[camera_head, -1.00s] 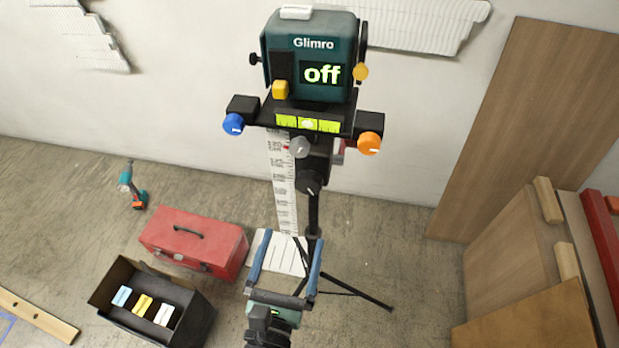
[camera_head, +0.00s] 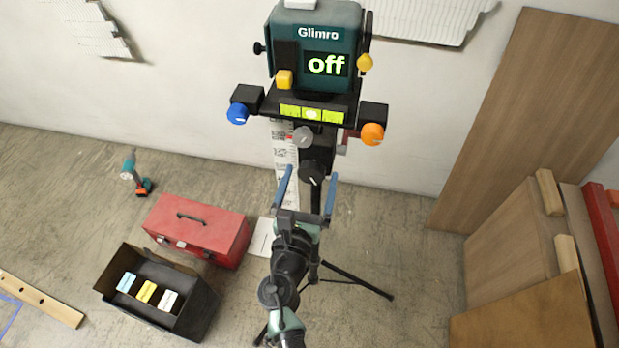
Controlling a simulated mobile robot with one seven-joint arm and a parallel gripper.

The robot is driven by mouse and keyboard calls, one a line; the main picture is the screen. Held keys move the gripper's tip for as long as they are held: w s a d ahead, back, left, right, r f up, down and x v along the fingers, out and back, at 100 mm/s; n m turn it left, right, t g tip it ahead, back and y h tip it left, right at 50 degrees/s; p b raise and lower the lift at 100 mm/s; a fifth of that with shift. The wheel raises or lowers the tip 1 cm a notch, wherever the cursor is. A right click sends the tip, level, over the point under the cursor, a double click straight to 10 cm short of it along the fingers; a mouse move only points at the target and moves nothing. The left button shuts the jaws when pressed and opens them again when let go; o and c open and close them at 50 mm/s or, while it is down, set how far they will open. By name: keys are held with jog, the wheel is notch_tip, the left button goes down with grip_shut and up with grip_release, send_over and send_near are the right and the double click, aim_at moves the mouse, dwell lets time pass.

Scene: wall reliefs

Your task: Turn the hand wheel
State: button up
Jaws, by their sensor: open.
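A dark green device (camera_head: 315,45) marked "Glimro" stands on a tripod, its display reading "off". Several knobs sit below it: a blue one (camera_head: 237,114) at left, an orange one (camera_head: 372,134) at right, a grey one (camera_head: 303,136) on the column and a larger black one (camera_head: 313,168) under that. I cannot tell for sure which is the hand wheel. My gripper (camera_head: 311,178) is open and empty. Its two blue fingers point up the picture, one to each side of the black knob. I cannot tell whether they touch it. My arm hides part of the tripod.
A yellow switch (camera_head: 284,79) and a yellow knob (camera_head: 365,63) are on the device. A red toolbox (camera_head: 200,228) and a black box (camera_head: 190,318) with small packs stand on the floor at left. Wooden boards (camera_head: 510,115) lean at right. A tripod leg (camera_head: 358,281) reaches right.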

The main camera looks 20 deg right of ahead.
jog(key=c, duration=1.4)
jog(key=shift+o, duration=0.2)
jog(key=shift+f+m+b, duration=0.1)
jog(key=shift+m+b, duration=0.3)
jog(key=shift+m, duration=0.1)
